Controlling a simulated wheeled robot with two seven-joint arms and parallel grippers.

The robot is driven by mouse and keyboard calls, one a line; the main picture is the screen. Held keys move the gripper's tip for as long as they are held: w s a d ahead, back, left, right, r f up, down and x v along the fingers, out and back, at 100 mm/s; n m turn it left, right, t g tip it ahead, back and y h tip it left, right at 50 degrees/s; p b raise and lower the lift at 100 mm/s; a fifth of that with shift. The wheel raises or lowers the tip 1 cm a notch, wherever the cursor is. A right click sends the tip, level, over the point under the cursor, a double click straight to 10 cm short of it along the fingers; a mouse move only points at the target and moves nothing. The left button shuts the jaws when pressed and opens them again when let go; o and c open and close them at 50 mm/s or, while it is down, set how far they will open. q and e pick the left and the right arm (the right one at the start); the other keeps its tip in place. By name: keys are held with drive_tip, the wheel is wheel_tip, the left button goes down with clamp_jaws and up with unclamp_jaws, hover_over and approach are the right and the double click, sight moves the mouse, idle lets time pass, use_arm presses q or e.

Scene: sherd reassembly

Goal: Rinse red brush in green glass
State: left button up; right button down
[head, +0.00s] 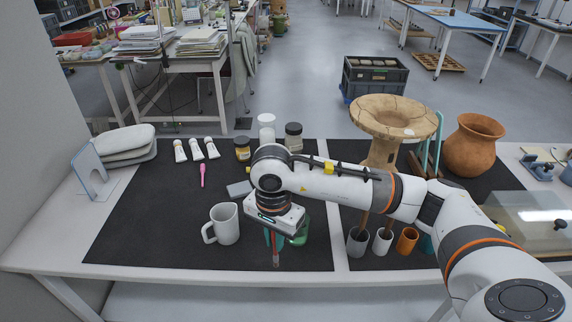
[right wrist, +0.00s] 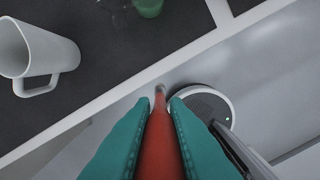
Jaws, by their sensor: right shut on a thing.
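My right gripper (head: 272,240) is shut on the red brush (head: 275,259), which hangs down from it near the front edge of the table. In the right wrist view the teal fingers (right wrist: 158,125) flank the red brush (right wrist: 159,140), and its narrow end points away from the camera, apart from any glass. The green glass (head: 301,236) stands just right of the gripper, partly hidden by the wrist. It also shows at the top of the right wrist view (right wrist: 149,6), cut by the frame. My left gripper is not in view.
A white mug (head: 226,223) stands close left of the gripper. A pink-handled tool (head: 202,176), paint tubes (head: 196,149) and jars (head: 293,137) lie or stand behind. Small cups (head: 406,240) stand to the right. The dark mat (head: 150,225) is clear at left front.

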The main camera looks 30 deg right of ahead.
use_arm(q)
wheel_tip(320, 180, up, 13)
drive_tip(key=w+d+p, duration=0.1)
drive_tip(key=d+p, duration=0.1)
drive_tip(key=p, duration=1)
use_arm(e)
drive_tip(key=w+d+r+m, duration=0.35)
drive_tip(key=d+m, duration=0.25)
drive_tip(key=m, duration=1.1)
drive_tip(key=w+d+r+m, duration=0.2)
drive_tip(key=w+d+m, duration=0.35)
drive_tip(key=m, duration=1.05)
use_arm(q)
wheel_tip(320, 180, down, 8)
drive_tip(key=b, duration=0.8)
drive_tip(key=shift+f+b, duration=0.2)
drive_tip(key=shift+b, duration=0.15)
use_arm(e)
wheel_tip(320, 180, down, 12)
drive_tip(key=shift+d+m, duration=0.25)
drive_tip(key=shift+m, duration=0.15)
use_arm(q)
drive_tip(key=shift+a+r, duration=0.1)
use_arm(e)
drive_tip(key=shift+s+d, duration=0.1)
drive_tip(key=shift+s, duration=0.05)
